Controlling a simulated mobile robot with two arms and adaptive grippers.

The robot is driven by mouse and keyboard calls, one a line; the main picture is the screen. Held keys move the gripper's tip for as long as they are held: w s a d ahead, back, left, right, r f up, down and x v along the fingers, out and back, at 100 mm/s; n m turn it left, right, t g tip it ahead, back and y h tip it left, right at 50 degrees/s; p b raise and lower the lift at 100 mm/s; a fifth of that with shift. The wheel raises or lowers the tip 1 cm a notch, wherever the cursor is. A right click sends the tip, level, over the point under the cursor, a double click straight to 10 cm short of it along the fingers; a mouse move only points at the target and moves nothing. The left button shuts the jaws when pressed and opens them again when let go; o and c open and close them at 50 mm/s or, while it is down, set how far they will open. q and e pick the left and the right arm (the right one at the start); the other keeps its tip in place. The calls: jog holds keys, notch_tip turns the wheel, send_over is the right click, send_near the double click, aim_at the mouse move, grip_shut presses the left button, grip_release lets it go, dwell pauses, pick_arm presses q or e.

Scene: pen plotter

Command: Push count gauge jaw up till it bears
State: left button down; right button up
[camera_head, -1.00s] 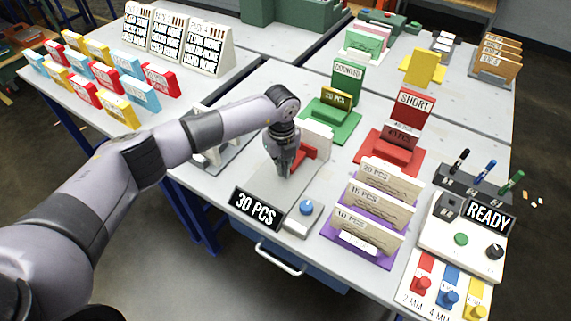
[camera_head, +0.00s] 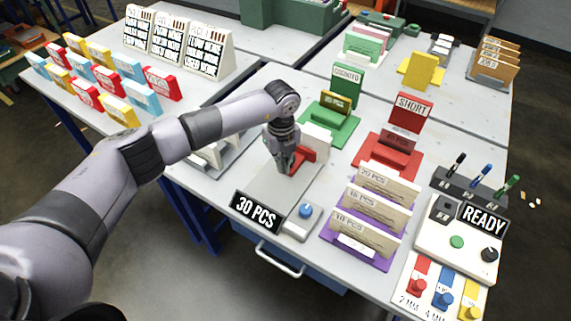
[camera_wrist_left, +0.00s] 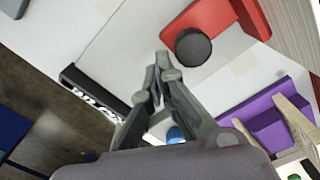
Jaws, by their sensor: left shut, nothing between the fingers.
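The count gauge is a flat grey plate (camera_head: 262,193) with a "30 PCS" sign (camera_head: 255,211) at its front edge. Its red jaw (camera_head: 307,155) stands at the plate's far end in front of a white block (camera_head: 317,138). In the left wrist view the red jaw (camera_wrist_left: 216,22) is at the top right, with a dark round knob (camera_wrist_left: 193,48) on it. My left gripper (camera_head: 289,170) is shut and empty, pointing down over the plate. In the wrist view its fingertips (camera_wrist_left: 163,66) are just beside the knob. I cannot tell whether they touch the jaw. My right gripper is out of view.
A blue knob (camera_head: 306,211) is at the gauge's front right corner. Purple holders with "PCS" cards (camera_head: 370,210) stand to the right. The red "SHORT" stand (camera_head: 389,151) and green "COUNTED" stand (camera_head: 334,125) are behind. A "READY" panel (camera_head: 483,219) is at far right.

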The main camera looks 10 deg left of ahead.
pick_arm(q)
notch_tip(320, 180, up, 6)
jog(key=p, duration=0.3)
jog(key=shift+p, duration=0.4)
